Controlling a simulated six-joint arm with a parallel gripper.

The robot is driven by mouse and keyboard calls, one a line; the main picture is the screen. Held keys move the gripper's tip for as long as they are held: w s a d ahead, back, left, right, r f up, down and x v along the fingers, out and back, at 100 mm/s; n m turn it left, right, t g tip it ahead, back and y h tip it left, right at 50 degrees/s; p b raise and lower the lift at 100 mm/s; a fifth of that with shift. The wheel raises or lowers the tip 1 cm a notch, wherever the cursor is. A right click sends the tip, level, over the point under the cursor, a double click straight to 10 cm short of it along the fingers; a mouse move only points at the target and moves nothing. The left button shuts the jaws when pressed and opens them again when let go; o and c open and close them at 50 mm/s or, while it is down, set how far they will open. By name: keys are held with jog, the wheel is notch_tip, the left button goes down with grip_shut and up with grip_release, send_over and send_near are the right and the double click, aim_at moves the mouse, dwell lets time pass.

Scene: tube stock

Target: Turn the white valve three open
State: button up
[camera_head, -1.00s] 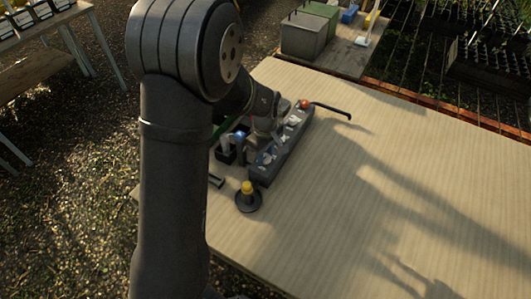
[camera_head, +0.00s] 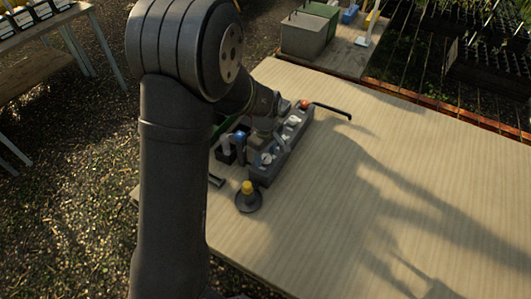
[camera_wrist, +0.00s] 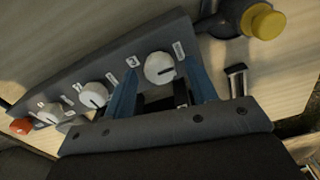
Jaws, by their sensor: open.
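The grey valve panel (camera_head: 292,152) stands on the wooden table, with white round knobs in a row. In the wrist view, one white knob (camera_wrist: 158,67) with a dark pointer line lies ahead of and between the blue fingertips of my gripper (camera_wrist: 161,76). A label that looks like a 3 sits left of this knob; whether it belongs to it I cannot tell for sure. A second white knob (camera_wrist: 93,95) and a third (camera_wrist: 50,113) lie further left. My gripper is open and holds nothing. Contact with the knob is not visible. In the head view my arm partly hides the panel.
An orange-red knob (camera_wrist: 22,126) is at the panel's far end. A yellow button on a dark round base (camera_head: 248,189) stands near the panel's near end. A black bent rod (camera_head: 332,108) sticks out beyond the far end. The table's right side is clear.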

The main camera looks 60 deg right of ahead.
aim_at(265, 156)
notch_tip(265, 156, up, 18)
jog(key=shift+f, duration=0.25)
jog(key=shift+f, duration=0.2)
dwell(0.6)
notch_tip(265, 156, down, 17)
jog(key=shift+f, duration=0.1)
dwell(0.5)
